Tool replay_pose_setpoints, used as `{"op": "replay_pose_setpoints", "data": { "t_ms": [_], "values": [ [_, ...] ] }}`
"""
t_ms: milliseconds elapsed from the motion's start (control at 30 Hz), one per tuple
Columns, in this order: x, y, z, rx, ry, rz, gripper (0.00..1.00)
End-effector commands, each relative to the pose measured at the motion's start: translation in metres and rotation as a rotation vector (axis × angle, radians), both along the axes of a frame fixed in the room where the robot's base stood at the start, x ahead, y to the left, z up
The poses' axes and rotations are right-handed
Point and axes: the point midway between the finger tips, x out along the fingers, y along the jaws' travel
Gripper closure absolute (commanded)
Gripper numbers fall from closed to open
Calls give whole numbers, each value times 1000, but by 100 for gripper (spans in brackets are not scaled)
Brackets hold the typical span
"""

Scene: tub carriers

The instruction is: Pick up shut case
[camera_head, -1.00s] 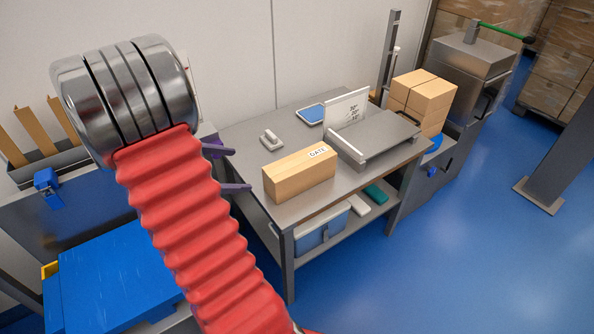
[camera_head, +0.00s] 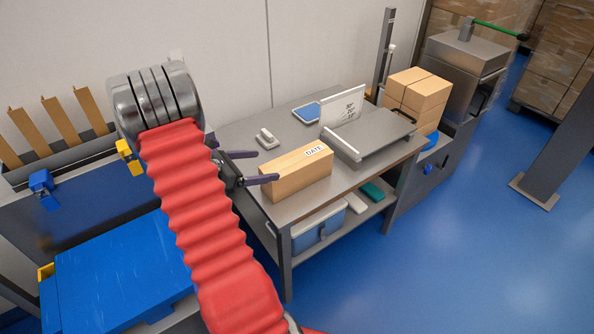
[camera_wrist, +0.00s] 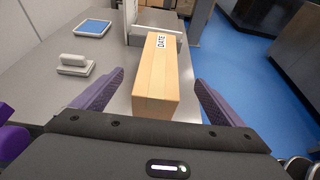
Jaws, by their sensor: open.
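The shut case is a long tan carton (camera_head: 297,172) with a label reading DATE on its top. It lies near the front edge of the steel table. My gripper (camera_head: 254,167) is at its left end in the head view, open and empty, with purple fingers. In the wrist view the case (camera_wrist: 157,80) lies lengthwise ahead, between the lines of the two spread fingers (camera_wrist: 157,97). Its near end is close to the gripper body. Whether either finger touches it, I cannot tell. My red-sleeved arm hides part of the table's left side.
The table (camera_head: 285,212) also bears a white-handled stamp-like tool (camera_head: 267,138), a blue-screened tablet (camera_head: 307,113), a white sign (camera_head: 343,106) and a raised grey plate (camera_head: 375,135). Stacked cartons (camera_head: 418,95) stand behind at right.

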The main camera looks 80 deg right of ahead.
Motion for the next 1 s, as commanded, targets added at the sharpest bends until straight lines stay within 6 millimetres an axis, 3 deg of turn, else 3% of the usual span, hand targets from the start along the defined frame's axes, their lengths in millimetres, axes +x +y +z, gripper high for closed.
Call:
{"op": "replay_pose_setpoints", "data": {
  "t_ms": [500,1000],
  "values": [
    [-45,-50,-28,1,1,-2,8],
    [-50,-57,-32,1,-1,0,8]
  ]
}}
